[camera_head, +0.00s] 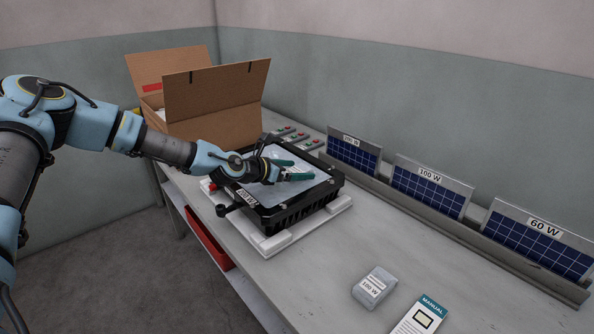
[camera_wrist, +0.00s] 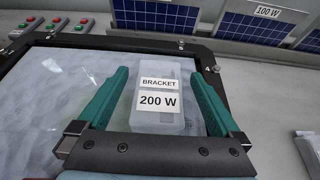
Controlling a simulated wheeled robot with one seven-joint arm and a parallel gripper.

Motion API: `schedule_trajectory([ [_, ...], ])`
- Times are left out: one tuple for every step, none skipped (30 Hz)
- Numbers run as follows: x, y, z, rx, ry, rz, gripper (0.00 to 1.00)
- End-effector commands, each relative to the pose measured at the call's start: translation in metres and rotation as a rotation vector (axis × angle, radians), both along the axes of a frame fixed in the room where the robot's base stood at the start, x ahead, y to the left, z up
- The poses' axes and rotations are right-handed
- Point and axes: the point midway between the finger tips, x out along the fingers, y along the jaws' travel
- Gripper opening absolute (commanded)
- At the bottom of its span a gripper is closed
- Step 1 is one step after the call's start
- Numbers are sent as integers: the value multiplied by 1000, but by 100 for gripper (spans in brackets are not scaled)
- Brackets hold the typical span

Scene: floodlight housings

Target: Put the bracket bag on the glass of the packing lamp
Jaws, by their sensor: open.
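The packing lamp (camera_head: 290,212) is a black housing lying face up, with a pale glass (camera_head: 307,190) on top; its label seems to read 200 W. In the wrist view the bracket bag (camera_wrist: 158,122), a clear bag labelled BRACKET 200 W, lies on the glass (camera_wrist: 60,95) near one edge of the frame. My gripper (camera_head: 298,169) is open low over the glass. In the wrist view its green fingers (camera_wrist: 160,78) stand on either side of the bag, with gaps showing. In the head view the fingers largely hide the bag.
The lamp sits on a white foam piece (camera_head: 270,243). An open cardboard box (camera_head: 215,100) stands behind it. A 100 W bag (camera_head: 373,286) and a manual (camera_head: 420,316) lie at the front. Solar panels (camera_head: 428,187) stand in a rail along the wall. Small switch boxes (camera_head: 297,136) lie behind the lamp.

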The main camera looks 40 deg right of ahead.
Motion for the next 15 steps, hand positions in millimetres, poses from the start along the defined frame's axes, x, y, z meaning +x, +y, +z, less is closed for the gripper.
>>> schedule_trajectory([
  [2,5,1,-1,0,2,100],
  [2,9,2,-1,1,4,100],
  [3,15,4,-1,0,2,100],
  [3,21,6,0,0,3,100],
  [3,26,8,0,0,3,100],
  [4,34,11,-1,1,4,100],
  [4,40,13,-1,0,3,100],
  [5,46,15,0,1,4,100],
  [5,53,19,0,-1,3,100],
  [5,58,21,-1,-1,3,100],
  [6,64,23,0,1,4,100],
  [6,70,26,0,0,3,100],
  [6,74,28,-1,-1,3,100],
  [6,78,31,-1,-1,3,100],
  [7,83,33,-1,-1,4,100],
])
